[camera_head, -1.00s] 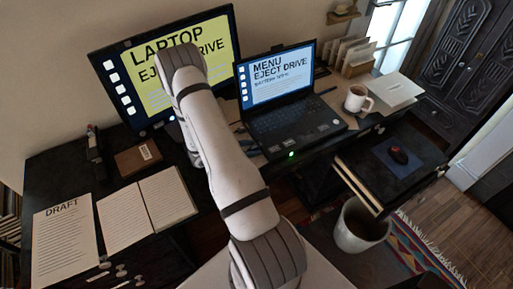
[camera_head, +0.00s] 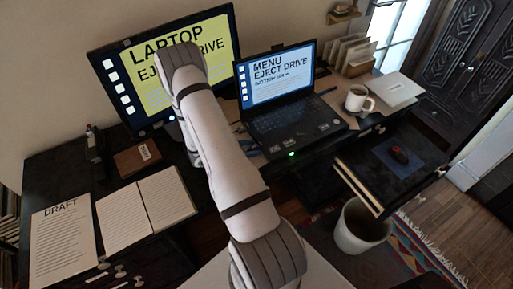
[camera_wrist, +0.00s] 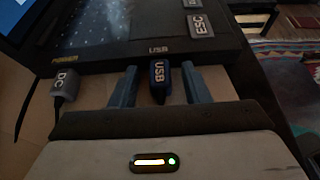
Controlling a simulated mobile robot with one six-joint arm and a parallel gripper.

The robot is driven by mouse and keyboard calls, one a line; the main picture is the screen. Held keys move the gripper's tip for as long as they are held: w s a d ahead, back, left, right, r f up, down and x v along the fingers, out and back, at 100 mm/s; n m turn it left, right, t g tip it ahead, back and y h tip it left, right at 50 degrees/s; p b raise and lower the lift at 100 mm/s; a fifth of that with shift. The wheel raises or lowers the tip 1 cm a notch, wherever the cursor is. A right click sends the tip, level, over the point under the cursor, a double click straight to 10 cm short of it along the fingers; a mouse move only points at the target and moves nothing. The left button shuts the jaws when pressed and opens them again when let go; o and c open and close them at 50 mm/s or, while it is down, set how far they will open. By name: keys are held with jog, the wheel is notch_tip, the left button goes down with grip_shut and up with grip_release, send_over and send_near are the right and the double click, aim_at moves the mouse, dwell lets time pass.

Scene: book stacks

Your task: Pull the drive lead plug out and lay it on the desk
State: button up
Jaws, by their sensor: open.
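A dark blue plug marked USB (camera_wrist: 158,78) sits at the laptop's side edge, under the printed word USB, in the wrist view. My gripper (camera_wrist: 160,85) is open, with one blue finger on each side of this plug and a gap visible on both sides. A grey plug marked DC (camera_wrist: 65,84) sits to the left at the POWER label, outside the fingers. The laptop (camera_head: 290,122) stands open on the desk (camera_head: 60,166) and its screen reads MENU EJECT DRIVE.
A monitor (camera_head: 130,98) stands behind my arm. An open notebook (camera_head: 145,210), a draft sheet (camera_head: 62,240) and a brown box (camera_head: 137,158) lie at the left. A mug (camera_head: 357,100) stands right of the laptop. A bin (camera_head: 360,228) stands on the floor. Little desk is bare.

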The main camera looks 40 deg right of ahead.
dwell(0.4)
grip_shut()
dwell(0.4)
jog(key=shift+a, duration=0.15)
jog(key=shift+w+a+b, duration=0.15)
jog(key=shift+w+a, duration=0.1)
jog(key=shift+a, duration=0.65)
jog(key=shift+w+a+b, duration=0.2)
jog(key=shift+a, duration=0.75)
jog(key=shift+w+a+b, duration=0.15)
jog(key=shift+w+a, duration=0.1)
jog(key=shift+a, duration=0.65)
